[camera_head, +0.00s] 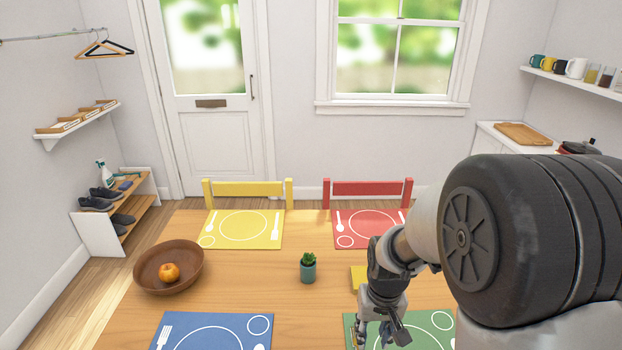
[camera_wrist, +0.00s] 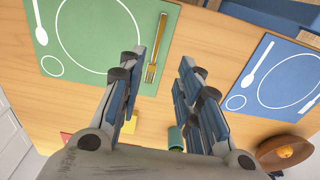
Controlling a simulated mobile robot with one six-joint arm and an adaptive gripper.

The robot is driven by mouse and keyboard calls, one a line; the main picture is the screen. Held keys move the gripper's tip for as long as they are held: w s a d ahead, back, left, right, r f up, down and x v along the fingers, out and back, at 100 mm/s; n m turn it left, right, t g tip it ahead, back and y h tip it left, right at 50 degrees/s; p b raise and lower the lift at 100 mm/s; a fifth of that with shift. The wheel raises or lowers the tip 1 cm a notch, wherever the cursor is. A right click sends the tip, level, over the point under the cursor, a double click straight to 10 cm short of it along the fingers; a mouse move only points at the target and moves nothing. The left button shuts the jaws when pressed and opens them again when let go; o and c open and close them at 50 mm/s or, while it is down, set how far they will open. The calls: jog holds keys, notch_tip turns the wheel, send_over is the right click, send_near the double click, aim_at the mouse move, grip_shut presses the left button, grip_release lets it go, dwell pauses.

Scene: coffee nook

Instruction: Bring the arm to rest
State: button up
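My arm reaches over the right part of the wooden table from the right of the head view. My gripper (camera_head: 372,335) is low over the left side of the green placemat (camera_head: 436,323), partly cut off by the lower edge. In the wrist view the two fingers of my gripper (camera_wrist: 162,57) stand apart, with nothing held between them. A gold fork (camera_wrist: 154,50) lies along the edge of the green placemat (camera_wrist: 85,80), seen through the gap between the fingertips. I cannot tell the exact height of the fingertips above the table.
The table (camera_head: 255,290) also bears a brown bowl (camera_head: 150,284) with an orange fruit (camera_head: 169,272), a potted plant (camera_head: 308,270), a yellow item (camera_head: 357,277) partly behind my arm, and blue (camera_head: 170,325), yellow (camera_head: 215,240) and red (camera_head: 350,230) placemats. Chairs stand behind.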

jog(key=s+r+t, duration=0.2)
jog(key=s+r, duration=0.6)
jog(key=r, duration=0.6)
jog(key=s+r+t, duration=0.1)
jog(key=s+r, duration=0.4)
jog(key=s, duration=0.7)
jog(key=shift+t, duration=0.4)
jog(key=shift+r, duration=0.1)
